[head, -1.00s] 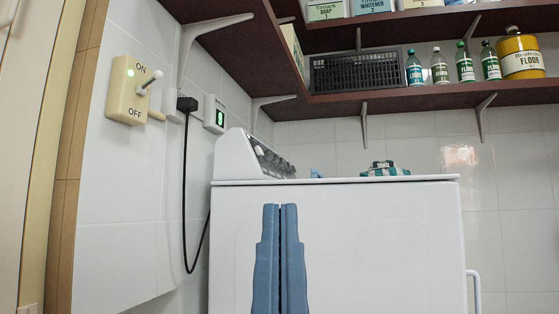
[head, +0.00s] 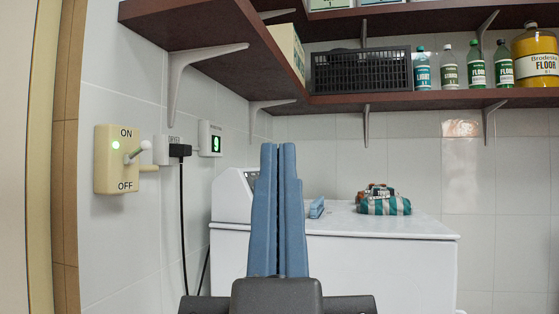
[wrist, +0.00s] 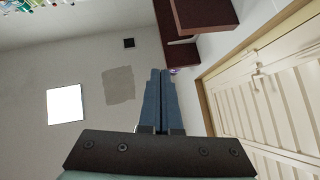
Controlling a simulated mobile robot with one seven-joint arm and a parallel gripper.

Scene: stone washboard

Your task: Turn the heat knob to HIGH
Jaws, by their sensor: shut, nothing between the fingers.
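The white machine (head: 350,262) stands straight ahead, with a raised control panel (head: 231,196) at its back left. In the head view my gripper (head: 278,146) points upward in front of the machine, its two blue fingers together and empty. The fingers cover most of the panel's face, and only a dark sliver of it shows beside them. I cannot make out the heat knob or its setting. In the wrist view my gripper (wrist: 160,73) is also shut, pointing toward the upper wall and ceiling, with no knob in sight.
A wall switch (head: 118,159) with a green light and a lever is at left, beside a plugged black cord (head: 181,230) and a small green display (head: 215,143). Shelves (head: 225,30) with bottles and a black basket (head: 360,71) overhang. Folded cloth (head: 383,203) lies on the machine.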

